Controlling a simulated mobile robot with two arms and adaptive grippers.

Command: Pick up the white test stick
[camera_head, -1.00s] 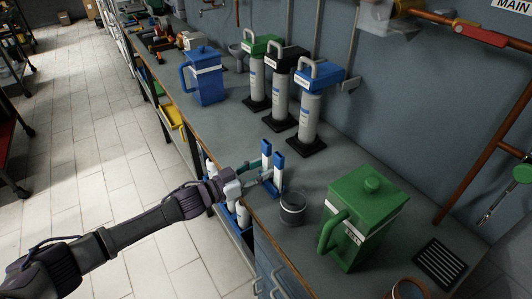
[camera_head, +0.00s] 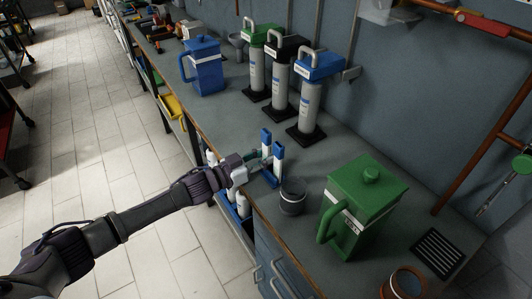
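Two upright sticks with blue upper parts and white lower parts, the left stick (camera_head: 266,140) and the right stick (camera_head: 278,154), stand in a small blue holder (camera_head: 268,181) near the counter's front edge. I cannot tell which is the white test stick. My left gripper (camera_head: 260,164) reaches in from the left, with its fingertips at the holder, close against the sticks. The fingers are small and partly blend with the sticks and holder, so I cannot tell whether they grip one. My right gripper is out of view.
A dark grey cup (camera_head: 292,199) stands right of the holder, near a green jug (camera_head: 362,206). Three pump-like cylinders (camera_head: 283,85) and a blue jug (camera_head: 204,69) stand farther back. White bottles (camera_head: 242,205) sit below the counter edge under my arm.

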